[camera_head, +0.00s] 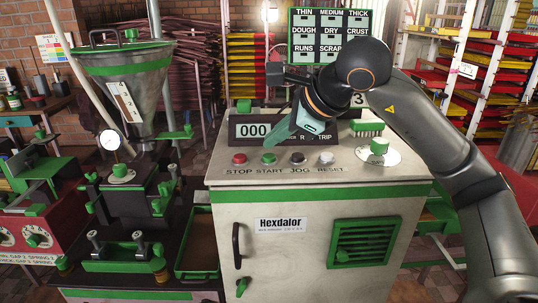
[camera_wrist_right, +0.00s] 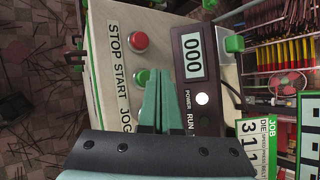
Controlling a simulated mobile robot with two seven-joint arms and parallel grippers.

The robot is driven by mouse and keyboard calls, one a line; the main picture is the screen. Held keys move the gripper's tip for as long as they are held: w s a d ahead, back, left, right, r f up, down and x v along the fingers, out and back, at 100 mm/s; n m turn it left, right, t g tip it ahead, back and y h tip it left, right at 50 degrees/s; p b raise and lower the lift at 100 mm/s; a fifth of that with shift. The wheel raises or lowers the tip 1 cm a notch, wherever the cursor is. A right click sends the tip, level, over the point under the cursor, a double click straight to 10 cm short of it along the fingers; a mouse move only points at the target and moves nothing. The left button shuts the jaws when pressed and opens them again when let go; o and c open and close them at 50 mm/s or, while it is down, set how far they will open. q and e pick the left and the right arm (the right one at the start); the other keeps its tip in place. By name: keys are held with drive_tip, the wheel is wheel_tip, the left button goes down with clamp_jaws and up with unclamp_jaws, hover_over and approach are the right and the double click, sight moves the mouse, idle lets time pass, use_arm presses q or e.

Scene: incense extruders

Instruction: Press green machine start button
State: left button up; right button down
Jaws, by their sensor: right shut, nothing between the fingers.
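The green START button (camera_head: 269,158) is on the top panel of the cream cabinet marked Hexdalor (camera_head: 310,195), between the red STOP button (camera_head: 239,158) and the black JOG button (camera_head: 297,158). My right gripper (camera_head: 270,142) is shut and empty, its green fingers pointing down and left, just above and behind the START button in the picture. In the right wrist view the green button (camera_wrist_right: 141,77) shows just beyond the fingertips (camera_wrist_right: 157,72), partly hidden by them. Whether they touch it I cannot tell. My left gripper is not in view.
A funnel machine (camera_head: 125,75) stands at left.

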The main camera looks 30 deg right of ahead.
idle(0.7)
drive_tip(key=shift+f+b, duration=0.35)
drive_tip(key=shift+f, duration=0.15)
drive_tip(key=shift+f+b, duration=0.4)
drive_tip(key=shift+f, duration=0.1)
idle(0.7)
drive_tip(key=shift+r, duration=0.15)
drive_tip(key=shift+r+p, duration=0.8)
drive_tip(key=shift+p, duration=0.05)
wheel_tip(320, 180, up, 5)
drive_tip(key=p, duration=0.4)
drive_tip(key=shift+p, duration=0.35)
